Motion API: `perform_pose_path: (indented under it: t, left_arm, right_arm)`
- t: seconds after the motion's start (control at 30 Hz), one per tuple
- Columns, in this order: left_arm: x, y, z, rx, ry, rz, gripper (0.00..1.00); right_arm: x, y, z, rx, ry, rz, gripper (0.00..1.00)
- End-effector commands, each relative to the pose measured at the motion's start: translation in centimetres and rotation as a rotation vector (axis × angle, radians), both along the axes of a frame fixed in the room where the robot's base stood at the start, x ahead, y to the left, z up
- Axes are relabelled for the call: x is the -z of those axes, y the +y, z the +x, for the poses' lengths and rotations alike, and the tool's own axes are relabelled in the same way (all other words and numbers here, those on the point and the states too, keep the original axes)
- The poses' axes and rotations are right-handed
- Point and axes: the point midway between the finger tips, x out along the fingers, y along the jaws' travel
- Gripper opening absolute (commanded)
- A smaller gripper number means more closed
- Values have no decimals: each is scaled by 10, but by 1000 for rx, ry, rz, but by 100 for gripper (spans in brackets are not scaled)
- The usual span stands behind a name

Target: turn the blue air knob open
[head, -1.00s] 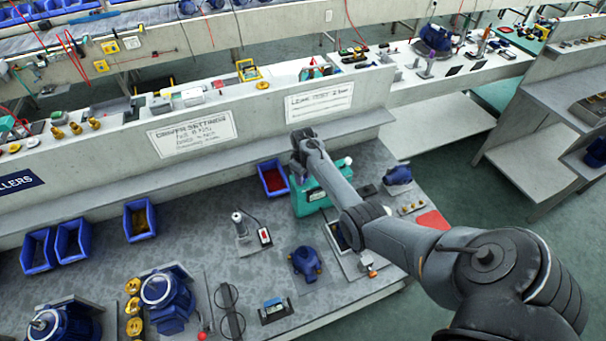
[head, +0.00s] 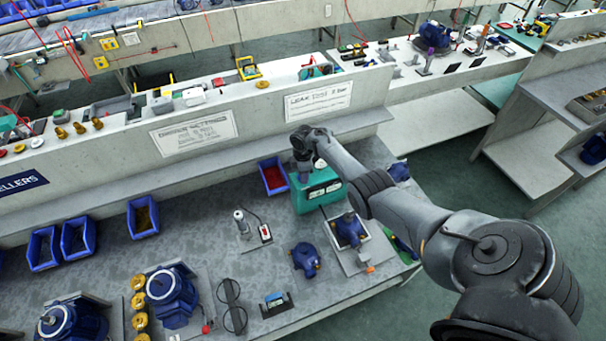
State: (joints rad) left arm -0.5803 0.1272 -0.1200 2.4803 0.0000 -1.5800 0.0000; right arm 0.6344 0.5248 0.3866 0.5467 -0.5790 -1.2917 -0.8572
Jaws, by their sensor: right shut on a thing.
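A teal box (head: 318,192), likely the leak tester, stands on the bench below the "LEAK TEST" sign. My right gripper (head: 303,172) points down at the box's back left top. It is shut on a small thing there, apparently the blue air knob. The knob itself is hidden by the gripper, so I cannot see how far it is turned. My left gripper is not in view.
A red-filled blue bin (head: 273,177) stands just left of the box. A sign-bearing ledge (head: 250,122) runs behind.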

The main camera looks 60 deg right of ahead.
Motion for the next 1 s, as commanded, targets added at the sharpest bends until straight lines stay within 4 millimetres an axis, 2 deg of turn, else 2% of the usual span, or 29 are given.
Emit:
perform_pose_path:
  t: [0.2, 0.5, 1.0]
  left_arm:
    - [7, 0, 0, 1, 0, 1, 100]
    - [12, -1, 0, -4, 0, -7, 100]
    - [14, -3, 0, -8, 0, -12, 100]
  right_arm:
    - [1, -1, 1, -179, 1, -1, 4]
    - [1, -1, 2, -346, -1, -1, 4]
    - [0, -1, 1, -411, 1, 0, 4]
